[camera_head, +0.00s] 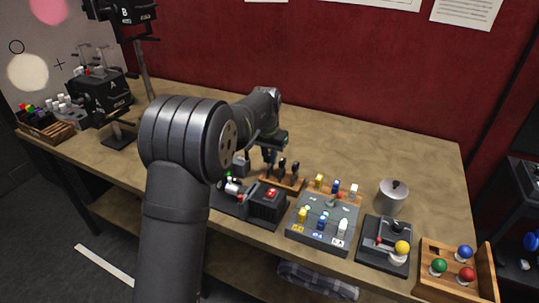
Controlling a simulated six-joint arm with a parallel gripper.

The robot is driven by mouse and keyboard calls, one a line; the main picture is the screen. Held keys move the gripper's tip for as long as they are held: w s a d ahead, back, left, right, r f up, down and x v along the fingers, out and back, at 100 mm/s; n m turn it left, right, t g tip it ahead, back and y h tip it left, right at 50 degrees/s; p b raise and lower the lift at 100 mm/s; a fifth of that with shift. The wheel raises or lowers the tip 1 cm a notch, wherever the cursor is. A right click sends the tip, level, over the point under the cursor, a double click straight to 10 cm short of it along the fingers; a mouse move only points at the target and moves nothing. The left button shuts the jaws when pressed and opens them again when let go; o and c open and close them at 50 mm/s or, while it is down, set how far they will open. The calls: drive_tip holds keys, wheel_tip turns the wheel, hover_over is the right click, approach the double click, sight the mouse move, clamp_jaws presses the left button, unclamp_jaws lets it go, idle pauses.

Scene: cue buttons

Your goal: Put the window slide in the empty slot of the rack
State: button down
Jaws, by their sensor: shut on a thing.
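My gripper (269,152) is at the middle of the table, pointing down just above and behind the left end of a small wooden rack (287,187). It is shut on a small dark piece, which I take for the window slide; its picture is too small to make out. Dark, knob-topped pieces (283,165) stand upright in the rack. I cannot tell from this view which slot is empty, as the gripper and the pieces overlap there. My arm hides part of the table to the left of the rack.
In front of the rack is a black box with a red button (269,194). The table behind is clear.

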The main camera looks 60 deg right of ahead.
drive_tip(key=shift+f, duration=0.15)
drive_tip(key=c, duration=1.2)
unclamp_jaws()
drive_tip(key=shift+o, duration=0.2)
drive_tip(key=shift+r, duration=3.55)
drive_tip(key=shift+f, duration=0.1)
